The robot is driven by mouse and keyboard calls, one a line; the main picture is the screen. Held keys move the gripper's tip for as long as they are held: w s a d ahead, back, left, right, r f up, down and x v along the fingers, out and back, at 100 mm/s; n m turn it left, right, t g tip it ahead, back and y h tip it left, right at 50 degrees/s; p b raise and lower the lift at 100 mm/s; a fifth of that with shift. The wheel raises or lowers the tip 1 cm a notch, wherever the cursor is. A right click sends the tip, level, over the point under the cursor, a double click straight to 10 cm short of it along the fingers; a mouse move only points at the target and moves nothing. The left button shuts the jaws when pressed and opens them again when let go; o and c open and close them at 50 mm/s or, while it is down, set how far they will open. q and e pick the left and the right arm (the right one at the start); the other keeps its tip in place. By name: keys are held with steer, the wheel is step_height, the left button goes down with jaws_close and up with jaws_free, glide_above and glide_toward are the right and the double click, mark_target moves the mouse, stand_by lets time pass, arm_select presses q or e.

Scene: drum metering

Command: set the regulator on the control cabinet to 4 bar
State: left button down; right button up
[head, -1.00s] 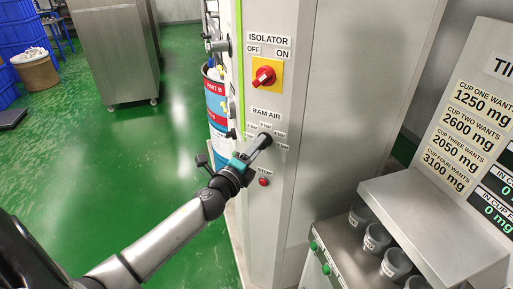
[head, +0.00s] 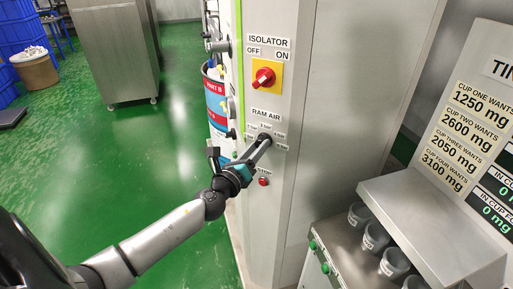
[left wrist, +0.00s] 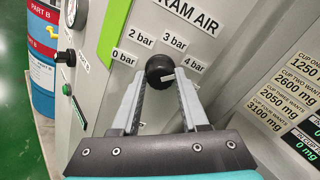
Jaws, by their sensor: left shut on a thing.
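The regulator is a round black knob (left wrist: 160,70) on the grey control cabinet (head: 330,120), under the RAM AIR label (head: 266,115). In the left wrist view, labels for 0 bar (left wrist: 123,57), 2 bar (left wrist: 141,39), 3 bar (left wrist: 174,42) and 4 bar (left wrist: 193,64) ring it. A short white mark on the knob points right, roughly toward the 4 bar side; its exact setting is hard to tell. My left gripper (left wrist: 162,76) is shut on the knob, one finger on each side. My right gripper is out of view.
Above the knob is the red isolator switch (head: 264,77) on a yellow plate; a small red button (head: 264,182) sits below. A metering bench (head: 430,215) with several cups stands at the right. A drum (head: 216,100) stands behind the cabinet. Green floor is open at left.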

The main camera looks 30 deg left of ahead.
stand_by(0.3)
arm_select(q)
steer(key=shift+c, duration=2.2)
jaws_free()
steer(key=shift+s, duration=0.1)
steer(key=s+d+b, duration=0.1)
steer(key=s+b, duration=0.2)
steer(key=s, duration=1.2)
steer(key=shift+d, duration=0.1)
